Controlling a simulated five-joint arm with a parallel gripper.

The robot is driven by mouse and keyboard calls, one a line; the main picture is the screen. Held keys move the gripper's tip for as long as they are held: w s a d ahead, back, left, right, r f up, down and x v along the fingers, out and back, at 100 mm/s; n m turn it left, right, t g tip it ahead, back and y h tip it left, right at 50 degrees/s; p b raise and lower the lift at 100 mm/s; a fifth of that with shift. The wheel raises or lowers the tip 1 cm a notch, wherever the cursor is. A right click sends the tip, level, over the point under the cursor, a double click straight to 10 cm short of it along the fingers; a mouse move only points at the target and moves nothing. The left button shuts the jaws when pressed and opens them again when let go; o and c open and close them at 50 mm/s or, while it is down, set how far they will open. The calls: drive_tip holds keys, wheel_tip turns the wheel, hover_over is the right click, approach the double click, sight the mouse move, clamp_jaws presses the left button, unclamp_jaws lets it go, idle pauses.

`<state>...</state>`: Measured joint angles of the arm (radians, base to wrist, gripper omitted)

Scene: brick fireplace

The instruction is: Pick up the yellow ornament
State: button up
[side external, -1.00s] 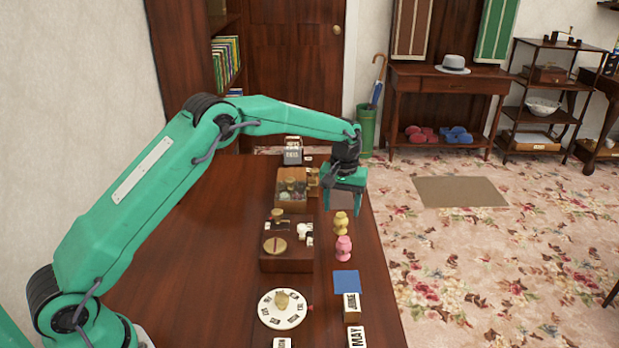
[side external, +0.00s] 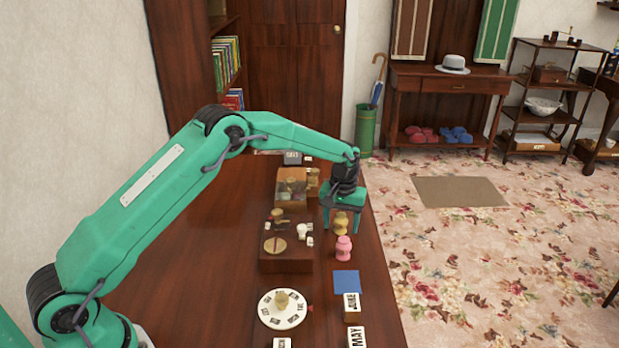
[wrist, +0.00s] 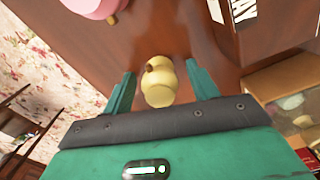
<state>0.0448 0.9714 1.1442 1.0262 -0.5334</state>
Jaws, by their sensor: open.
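The yellow ornament (side external: 341,223) stands on the dark wooden table near its right edge. In the wrist view the yellow ornament (wrist: 158,80) shows as a rounded two-part body with a small brown knob, lying between my gripper's fingers. My gripper (side external: 342,222) is low, with its fingers pointing down around the ornament. In the wrist view my gripper (wrist: 158,83) is open, with one finger on each side of the ornament and gaps between. The fingers do not appear to touch it.
A pink ornament (side external: 343,249) stands just in front of the yellow one. A wooden box (side external: 287,260) with small items is to the left, and a glass-topped case (side external: 291,185) stands behind it. A blue square (side external: 346,281) and a white dial (side external: 283,322) lie nearer.

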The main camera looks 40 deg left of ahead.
sight(343, 217)
idle(0.3)
drive_tip(key=c, duration=1.1)
drive_tip(key=shift+r, duration=0.1)
drive_tip(key=shift+r, duration=0.75)
drive_tip(key=r, duration=0.1)
drive_tip(key=d+r, duration=0.1)
drive_tip(key=r, duration=0.1)
drive_tip(key=shift+s+r, duration=0.1)
drive_tip(key=shift+s, duration=0.1)
drive_tip(key=s+d+r, duration=0.2)
drive_tip(key=d, duration=0.1)
drive_tip(key=s+d+r, duration=0.2)
drive_tip(key=d, duration=0.1)
drive_tip(key=s+d+r, duration=0.2)
drive_tip(key=shift+d+r, duration=0.1)
drive_tip(key=shift+d, duration=0.3)
